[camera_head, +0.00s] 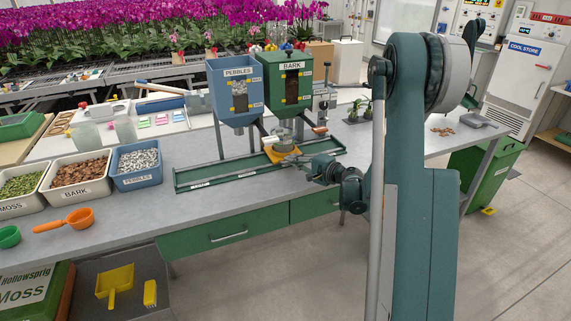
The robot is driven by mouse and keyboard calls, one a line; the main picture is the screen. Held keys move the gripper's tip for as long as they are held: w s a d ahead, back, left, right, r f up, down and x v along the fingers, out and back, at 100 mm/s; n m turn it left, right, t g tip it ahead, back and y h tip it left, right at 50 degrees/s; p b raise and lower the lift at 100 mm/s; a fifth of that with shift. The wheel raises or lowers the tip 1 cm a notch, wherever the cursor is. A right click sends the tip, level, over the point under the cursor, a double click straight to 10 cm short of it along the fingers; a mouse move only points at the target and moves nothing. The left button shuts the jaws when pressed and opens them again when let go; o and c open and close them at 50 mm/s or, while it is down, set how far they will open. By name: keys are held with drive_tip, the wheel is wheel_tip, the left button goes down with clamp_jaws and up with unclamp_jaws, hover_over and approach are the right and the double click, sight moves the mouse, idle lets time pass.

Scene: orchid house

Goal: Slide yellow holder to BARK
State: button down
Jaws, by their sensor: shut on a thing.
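The yellow holder (271,155) sits on the green rail (215,178) below the hoppers, toward the rail's right half. A grey round pot (284,138) appears to stand in it. My gripper (302,166) reaches in from the right, low at the holder's front right side, and is shut on it; the fingertips are small and partly hidden. The green BARK hopper (291,93) stands above and behind the holder. The blue PEBBLES hopper (231,97) stands to its left. I cannot tell whether the holder is exactly under the BARK outlet.
Bins of bark (61,190), pebbles (127,178) and moss (14,203) stand at the left of the grey bench. An orange scoop (72,219) lies before them. A metal stand (323,103) stands right of the BARK hopper.

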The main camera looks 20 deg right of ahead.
idle(0.3)
drive_tip(key=c, duration=2.5)
unclamp_jaws()
drive_tip(key=shift+d, duration=0.1)
drive_tip(key=shift+v, duration=6)
drive_tip(key=shift+r, duration=0.1)
